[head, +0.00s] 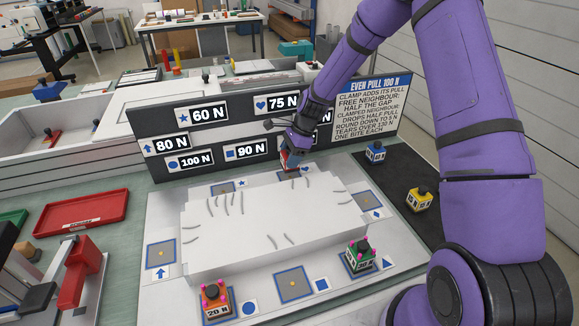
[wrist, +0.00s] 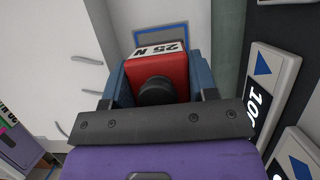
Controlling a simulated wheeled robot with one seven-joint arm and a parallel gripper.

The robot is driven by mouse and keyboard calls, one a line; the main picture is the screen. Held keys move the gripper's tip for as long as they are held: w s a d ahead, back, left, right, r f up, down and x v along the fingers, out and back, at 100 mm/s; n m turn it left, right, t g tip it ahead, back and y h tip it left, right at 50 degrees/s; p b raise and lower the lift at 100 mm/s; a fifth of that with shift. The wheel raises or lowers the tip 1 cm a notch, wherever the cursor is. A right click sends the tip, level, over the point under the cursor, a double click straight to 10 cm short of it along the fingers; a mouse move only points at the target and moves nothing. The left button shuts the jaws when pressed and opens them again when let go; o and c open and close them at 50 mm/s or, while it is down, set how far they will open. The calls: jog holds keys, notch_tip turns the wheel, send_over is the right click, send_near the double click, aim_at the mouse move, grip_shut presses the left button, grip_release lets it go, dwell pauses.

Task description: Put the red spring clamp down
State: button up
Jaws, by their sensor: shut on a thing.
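The red spring clamp (wrist: 172,68) is a red block with a black knob on top and a white plate reading 25 N. My gripper (wrist: 160,84) is shut on it, with a blue finger on each side. In the head view my gripper (head: 289,158) is at the back edge of the white slab (head: 270,225), and the red clamp (head: 285,160) shows only partly between the fingers. A blue-outlined pad (head: 289,174) lies just under it; the wrist view also shows a blue outline (wrist: 160,29) beyond the clamp. I cannot tell whether the clamp touches the pad.
An orange clamp (head: 215,298) and a green clamp (head: 359,257) stand at the front. Blue (head: 376,153) and yellow (head: 419,199) clamps stand on the dark mat (head: 405,225). The front middle pad (head: 293,286) is bare. A sign board (head: 140,135) rises close behind my gripper.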

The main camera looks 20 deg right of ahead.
jog(key=shift+f, duration=1.95)
jog(key=shift+f, duration=0.15)
jog(key=o, duration=1.1)
